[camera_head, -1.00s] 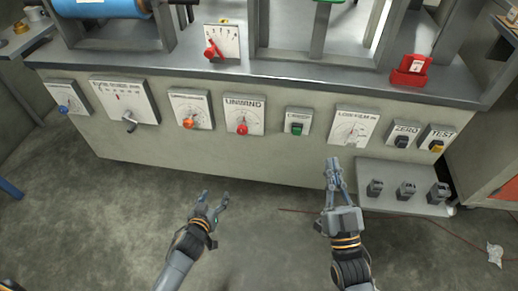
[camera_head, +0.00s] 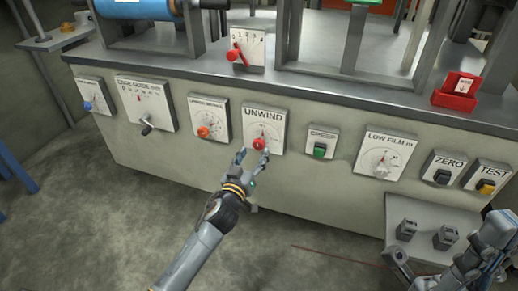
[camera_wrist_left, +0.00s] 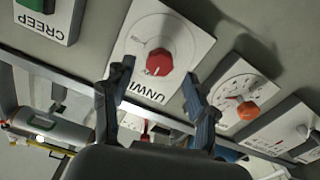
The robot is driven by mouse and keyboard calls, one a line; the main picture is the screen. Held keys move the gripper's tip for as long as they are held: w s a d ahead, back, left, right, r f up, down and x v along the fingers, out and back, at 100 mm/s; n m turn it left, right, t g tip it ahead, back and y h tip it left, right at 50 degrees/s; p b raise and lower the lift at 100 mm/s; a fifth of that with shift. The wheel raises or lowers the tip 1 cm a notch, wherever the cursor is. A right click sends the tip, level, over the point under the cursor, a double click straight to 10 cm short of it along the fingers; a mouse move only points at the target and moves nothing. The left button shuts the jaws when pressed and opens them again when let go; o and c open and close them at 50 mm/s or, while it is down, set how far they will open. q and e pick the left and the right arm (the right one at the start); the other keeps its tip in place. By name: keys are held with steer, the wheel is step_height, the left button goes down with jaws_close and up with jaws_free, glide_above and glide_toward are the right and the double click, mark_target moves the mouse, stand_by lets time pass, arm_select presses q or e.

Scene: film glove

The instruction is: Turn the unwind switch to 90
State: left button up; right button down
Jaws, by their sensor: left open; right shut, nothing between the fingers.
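The unwind switch is a red knob (camera_head: 259,144) on a white dial plate (camera_head: 263,121) labelled UNWIND on the front of the grey machine panel. My left gripper (camera_head: 254,155) is open just in front of the knob, with its fingers to either side and below it. In the left wrist view the red knob (camera_wrist_left: 159,62) shows between and beyond the two open fingers (camera_wrist_left: 160,92), apparently not gripped. The plate appears upside down there. My right gripper (camera_head: 500,262) is shut and empty at the lower right, partly cut off by the frame edge.
An orange knob (camera_head: 203,132) sits left of the unwind plate and a green creep switch (camera_head: 320,151) right of it. The low film dial (camera_head: 382,164) and zero (camera_head: 442,176) and test (camera_head: 487,187) switches are further right. A small shelf (camera_head: 425,238) juts out below.

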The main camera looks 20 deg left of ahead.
mark_target(258, 147)
arm_select(q)
steer(key=w+b, duration=0.1)
steer(key=w, duration=0.4)
steer(key=shift+w, duration=0.1)
steer(key=shift+d, duration=0.1)
steer(key=c, duration=1.2)
